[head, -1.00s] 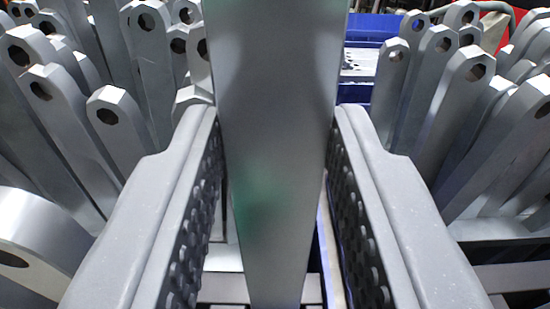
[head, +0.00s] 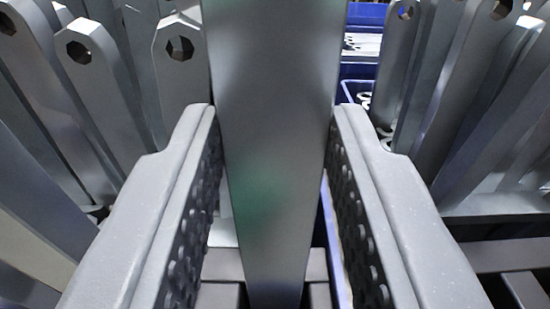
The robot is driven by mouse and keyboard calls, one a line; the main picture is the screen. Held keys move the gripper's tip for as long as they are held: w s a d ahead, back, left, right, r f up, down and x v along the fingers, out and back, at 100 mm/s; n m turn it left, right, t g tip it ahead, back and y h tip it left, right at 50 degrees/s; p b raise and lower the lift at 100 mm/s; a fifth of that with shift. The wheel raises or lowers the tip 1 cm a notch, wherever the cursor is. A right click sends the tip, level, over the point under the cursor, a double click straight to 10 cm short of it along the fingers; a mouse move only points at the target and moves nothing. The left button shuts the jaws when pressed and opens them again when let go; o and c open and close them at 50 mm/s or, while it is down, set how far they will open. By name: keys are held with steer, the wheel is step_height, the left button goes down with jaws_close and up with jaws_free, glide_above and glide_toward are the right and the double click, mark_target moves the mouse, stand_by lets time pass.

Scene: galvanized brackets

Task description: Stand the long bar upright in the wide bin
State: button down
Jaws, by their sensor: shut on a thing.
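The long bar (head: 272,120) is a flat grey metal bar, upright in the middle of the head view. Its top runs out of the picture. My gripper (head: 272,125) is shut on the bar, with one dimpled jaw at each side of it. The bar's lower end reaches the bottom edge of the view, and I cannot tell whether it touches anything. I cannot tell which container is the wide bin.
Upright grey bars with holes at their tops stand close on the left (head: 95,95) and on the right (head: 450,80). Blue bins (head: 367,15) with small parts are behind, right of the bar. Flat grey pieces (head: 225,264) lie low beneath the jaws.

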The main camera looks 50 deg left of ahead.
steer(key=c, duration=1)
jaws_free()
steer(key=v, duration=1.3)
steer(key=shift+s+d, duration=0.25)
steer(key=shift+s, duration=0.05)
